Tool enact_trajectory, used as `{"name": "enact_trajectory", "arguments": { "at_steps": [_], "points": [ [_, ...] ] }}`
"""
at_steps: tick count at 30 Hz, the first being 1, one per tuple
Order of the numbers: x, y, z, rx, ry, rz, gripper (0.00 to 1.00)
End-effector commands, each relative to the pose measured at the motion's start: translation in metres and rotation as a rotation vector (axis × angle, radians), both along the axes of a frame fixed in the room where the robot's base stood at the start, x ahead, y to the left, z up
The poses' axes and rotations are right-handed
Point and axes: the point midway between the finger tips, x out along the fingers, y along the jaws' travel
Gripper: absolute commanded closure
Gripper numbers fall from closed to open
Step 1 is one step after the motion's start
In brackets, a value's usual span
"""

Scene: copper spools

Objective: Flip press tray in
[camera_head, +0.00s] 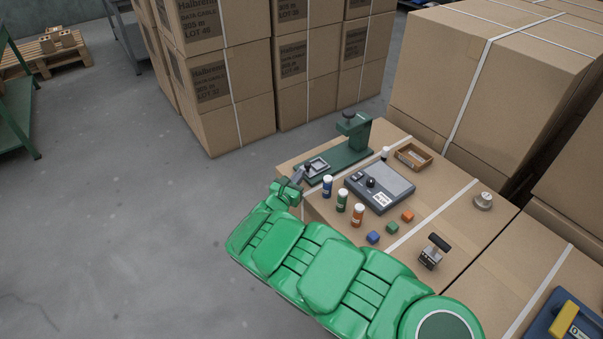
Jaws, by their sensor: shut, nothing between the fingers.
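The green press (354,130) stands at the far left corner of a strapped cardboard box top (440,222). Its upright and head are at the right end of its long green base. The small grey press tray (317,166) sits at the base's left end, out from under the head. My gripper (303,172) is at the left edge of the tray, shut and empty. It is small in view, and I cannot tell whether it touches the tray. My green arm reaches in from the lower right and hides part of the box's front edge.
A grey scale-like device (393,190), blue, green and orange capped bottles (342,201), small coloured cubes (392,228), a wooden tray (413,157), a stamp (434,251) and a metal weight (483,201) share the box top. Tall cartons (235,90) stand behind; open floor lies left.

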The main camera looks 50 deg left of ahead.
Motion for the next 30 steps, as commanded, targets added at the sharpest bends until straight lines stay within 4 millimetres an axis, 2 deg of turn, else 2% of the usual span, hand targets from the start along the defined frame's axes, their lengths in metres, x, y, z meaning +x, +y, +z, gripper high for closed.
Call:
{"name": "enact_trajectory", "arguments": {
  "at_steps": [6, 22, 30],
  "points": [
    [0.015, 0.008, -0.001, 0.002, 0.003, 0.0, 1.0],
    [0.021, 0.01, -0.001, 0.001, 0.002, 0.0, 1.0],
    [0.046, 0.009, -0.003, -0.001, 0.004, -0.002, 1.0]
  ]
}}
